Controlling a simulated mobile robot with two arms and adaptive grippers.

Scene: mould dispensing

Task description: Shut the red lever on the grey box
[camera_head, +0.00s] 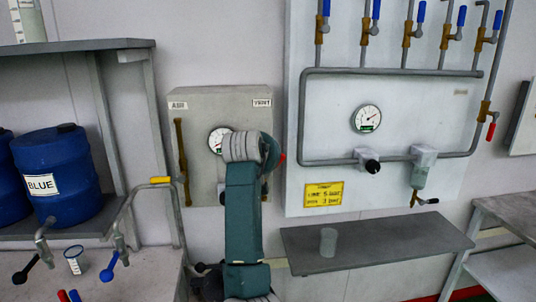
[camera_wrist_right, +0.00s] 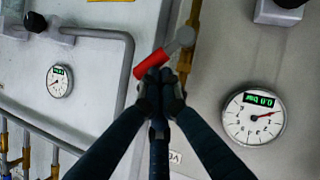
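The grey box (camera_head: 196,110) hangs on the wall in the head view, with a round gauge (camera_head: 217,140). My right arm covers its right part, and only the tip of the red lever (camera_head: 282,158) shows beside my wrist. In the right wrist view the red lever (camera_wrist_right: 153,64) slants away from a brass pipe (camera_wrist_right: 187,62), joined by a grey pivot. My right gripper (camera_wrist_right: 161,88) has its dark fingertips together, overlapping the lever's lower end; whether they touch it I cannot tell. My left gripper is not in view.
A white panel (camera_head: 410,95) with pipes and valves stands close right of the box. A grey shelf (camera_head: 375,243) with a cup (camera_head: 328,242) juts out below it. Blue drums (camera_head: 60,170) stand on a shelf at the left.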

